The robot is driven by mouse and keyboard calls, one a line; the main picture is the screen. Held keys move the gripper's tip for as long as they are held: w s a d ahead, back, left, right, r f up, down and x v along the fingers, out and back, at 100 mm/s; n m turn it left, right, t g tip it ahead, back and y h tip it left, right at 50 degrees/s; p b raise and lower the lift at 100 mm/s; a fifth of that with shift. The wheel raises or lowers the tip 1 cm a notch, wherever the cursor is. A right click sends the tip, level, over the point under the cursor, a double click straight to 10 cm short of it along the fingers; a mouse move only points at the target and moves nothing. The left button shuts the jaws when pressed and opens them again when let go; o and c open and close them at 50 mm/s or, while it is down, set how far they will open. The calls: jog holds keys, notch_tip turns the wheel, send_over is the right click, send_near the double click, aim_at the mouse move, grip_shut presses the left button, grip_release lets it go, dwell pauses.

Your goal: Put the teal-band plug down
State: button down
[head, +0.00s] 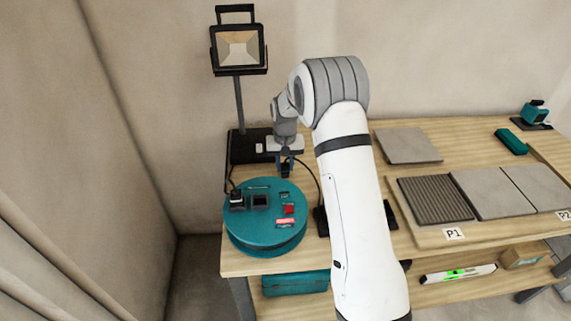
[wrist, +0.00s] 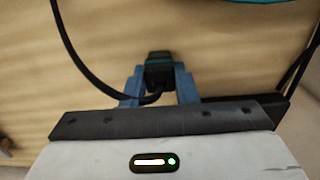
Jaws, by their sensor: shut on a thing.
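My gripper (head: 286,162) is shut on the teal-band plug (head: 286,169), just behind the teal cable reel. In the wrist view the dark plug (wrist: 159,68) sits between the blue fingers of my gripper (wrist: 160,85), with a thin teal band showing on it. A black cable loops from the plug to the left in that view. The wooden bench top (wrist: 220,45) lies beneath the plug; I cannot tell whether they touch.
The teal cable reel (head: 262,240) stands at the bench's left end, with a black plug (head: 237,199) in one socket. A work light (head: 238,50) stands behind it. Grey tiles (head: 490,193) and a loose tile (head: 407,146) lie to the right of my arm.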

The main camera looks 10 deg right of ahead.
aim_at(285, 165)
jog(key=c, duration=1.1)
grip_release()
notch_tip(285, 165, up, 12)
jog(key=s+d+r+t, duration=0.1)
jog(key=s+d+r, duration=0.1)
jog(key=s+r, duration=0.45)
jog(key=s+d+r, duration=0.1)
jog(key=s+r, duration=0.2)
jog(key=s, duration=0.6)
jog(key=shift+t, duration=0.8)
jog(key=s+d, duration=0.1)
jog(key=s, duration=0.5)
jog(key=s+f, duration=0.1)
jog(key=s, duration=0.6)
jog(key=s+d+f, duration=0.1)
jog(key=s, duration=0.6)
jog(key=shift+s+d, duration=0.15)
jog(key=shift+d, duration=0.15)
